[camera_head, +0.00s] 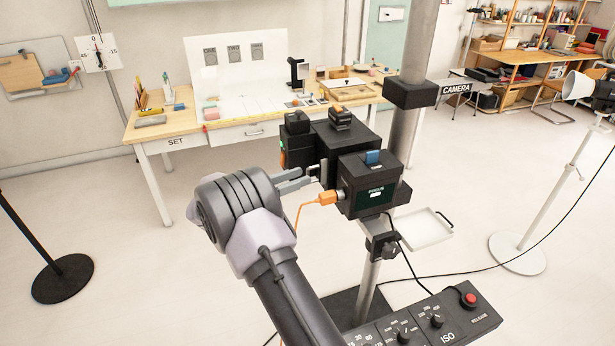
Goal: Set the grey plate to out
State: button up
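My gripper (308,178) is at the left side of a black camera (345,135) on a pole. Its two grey fingers point right towards the camera body, and a small gap shows between them. A small light grey piece (321,171) shows at the fingertips against the camera's side; it may be the grey plate, but it is too small to be sure. I cannot tell whether the fingers touch it. A shallow pale tray (424,231) with a black handle is fixed to the pole below the camera.
An orange plug and cable (326,198) sit just below my fingertips, beside the black box with a screen (369,198). A control panel (430,318) with dials and a red button is at the bottom right. The SET table (176,141) stands behind.

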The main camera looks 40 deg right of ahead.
aim_at(308, 171)
jog(key=shift+s+d, duration=0.1)
jog(key=shift+d, duration=1.75)
jog(key=shift+c, duration=0.4)
grip_shut()
